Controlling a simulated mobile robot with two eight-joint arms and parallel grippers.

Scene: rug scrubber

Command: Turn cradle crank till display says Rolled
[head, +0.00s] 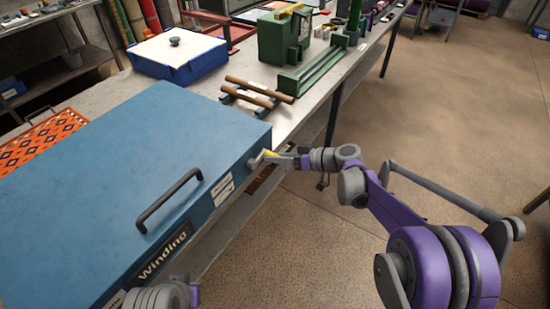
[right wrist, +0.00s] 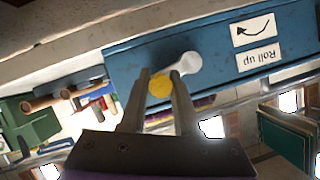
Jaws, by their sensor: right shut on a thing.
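A dark display (head: 165,255) on that front reads "Winding". The pale crank (right wrist: 187,63) sits on the box side beside a "Roll up" label with a curved arrow (right wrist: 255,42); the crank also shows in the head view (head: 257,161). My right gripper (right wrist: 163,80) is shut on the crank's yellow knob (right wrist: 160,86). Part of my left wrist (head: 160,297) shows at the bottom edge in the head view; its fingers are not visible.
On the bench behind the box are a blue case with a white lid (head: 176,52), brown rollers on a stand (head: 258,93) and a green machine (head: 284,38). The floor at right is open.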

